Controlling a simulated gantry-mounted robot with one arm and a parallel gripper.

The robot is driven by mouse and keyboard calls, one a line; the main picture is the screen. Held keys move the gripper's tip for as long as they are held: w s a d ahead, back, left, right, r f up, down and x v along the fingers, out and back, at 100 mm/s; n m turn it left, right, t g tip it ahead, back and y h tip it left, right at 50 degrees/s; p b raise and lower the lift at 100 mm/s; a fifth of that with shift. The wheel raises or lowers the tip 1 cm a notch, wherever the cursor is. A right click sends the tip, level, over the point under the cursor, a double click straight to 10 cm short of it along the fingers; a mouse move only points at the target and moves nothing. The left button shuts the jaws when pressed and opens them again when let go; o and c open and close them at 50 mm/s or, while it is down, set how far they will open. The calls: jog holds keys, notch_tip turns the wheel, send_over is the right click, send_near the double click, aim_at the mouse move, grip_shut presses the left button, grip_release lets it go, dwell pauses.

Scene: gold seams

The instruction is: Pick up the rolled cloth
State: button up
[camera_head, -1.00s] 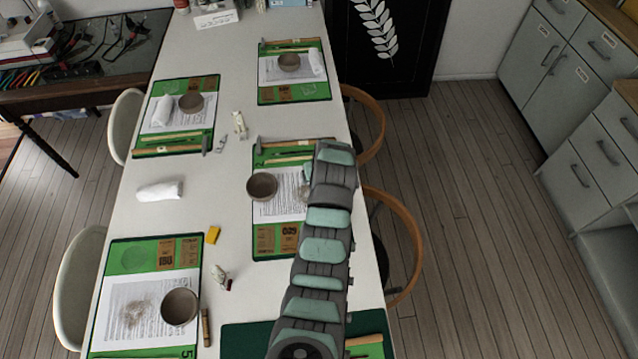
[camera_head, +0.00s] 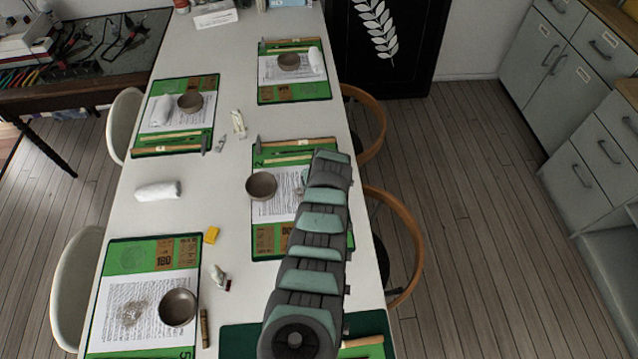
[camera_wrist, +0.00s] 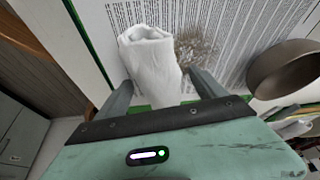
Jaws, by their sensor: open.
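A white rolled cloth (camera_wrist: 152,62) lies on printed paper on a green-edged mat, seen in the wrist view. My gripper (camera_wrist: 158,86) is open, with one finger on each side of the cloth's near part. I cannot tell whether the fingers touch it. In the head view my arm hides the gripper and this cloth. Other white rolled cloths show there: one on the bare table (camera_head: 158,190), one on the far left mat (camera_head: 162,111) and one on the far right mat (camera_head: 316,61).
A brown bowl (camera_wrist: 285,68) stands right of the cloth in the wrist view. Chairs stand along both sides. The table's centre strip is mostly clear.

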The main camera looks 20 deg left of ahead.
jog(key=shift+c, duration=0.2)
jog(key=c, duration=1.4)
